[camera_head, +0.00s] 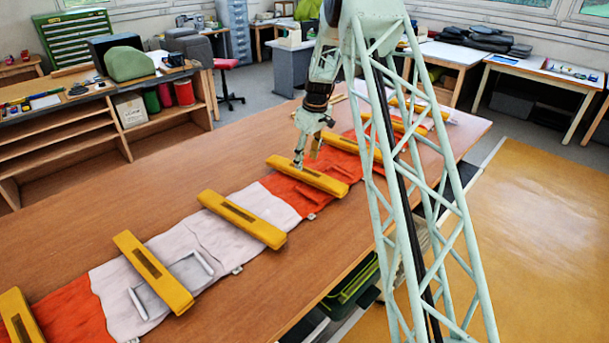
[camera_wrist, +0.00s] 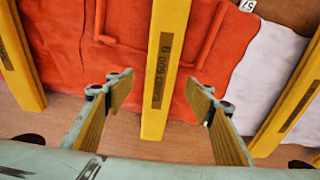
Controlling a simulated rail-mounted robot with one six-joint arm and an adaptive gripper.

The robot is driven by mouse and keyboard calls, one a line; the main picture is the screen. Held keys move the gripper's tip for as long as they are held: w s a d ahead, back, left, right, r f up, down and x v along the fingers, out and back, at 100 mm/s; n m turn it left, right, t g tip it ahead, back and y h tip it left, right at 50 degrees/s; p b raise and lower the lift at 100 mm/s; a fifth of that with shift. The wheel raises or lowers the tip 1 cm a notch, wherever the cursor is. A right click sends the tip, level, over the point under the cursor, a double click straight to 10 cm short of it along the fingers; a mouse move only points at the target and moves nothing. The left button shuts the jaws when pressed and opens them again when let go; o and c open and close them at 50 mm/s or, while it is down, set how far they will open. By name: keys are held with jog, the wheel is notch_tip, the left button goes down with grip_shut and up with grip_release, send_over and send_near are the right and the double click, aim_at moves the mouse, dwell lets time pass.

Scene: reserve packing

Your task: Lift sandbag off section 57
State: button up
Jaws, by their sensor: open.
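A long yellow sandbag (camera_head: 307,178) lies across a red-orange fabric section (camera_head: 285,190) on the table. In the wrist view this sandbag (camera_wrist: 164,60) reads "600 g". A small tag reading 57 (camera_wrist: 248,5) sits at the edge of the red section (camera_wrist: 220,50) in the wrist view. My gripper (camera_head: 307,154) is at the sandbag in the head view. In the wrist view my gripper (camera_wrist: 158,84) is open, with one finger on each side of the sandbag and gaps between. Whether the fingertips touch the fabric is unclear.
Other yellow sandbags lie along the red and white fabric strip, including one at left (camera_head: 242,219) and one nearer the front (camera_head: 153,271). A grey U-shaped outline (camera_head: 175,282) marks a white section. The wooden table (camera_head: 150,195) is clear behind the strip.

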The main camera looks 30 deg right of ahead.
aim_at(305, 170)
jog(key=shift+w+a+f, duration=0.1)
jog(key=shift+f, duration=0.85)
jog(key=shift+f, duration=0.15)
jog(key=shift+w+a+f+p, duration=0.15)
jog(key=shift+f+p, duration=0.1)
jog(key=shift+f, duration=0.95)
jog(key=shift+w+a+f+p, duration=0.1)
jog(key=shift+w+f+p, duration=0.1)
jog(key=shift+f, duration=1)
jog(key=shift+c, duration=0.2)
jog(key=c, duration=1)
jog(key=shift+c, duration=1.1)
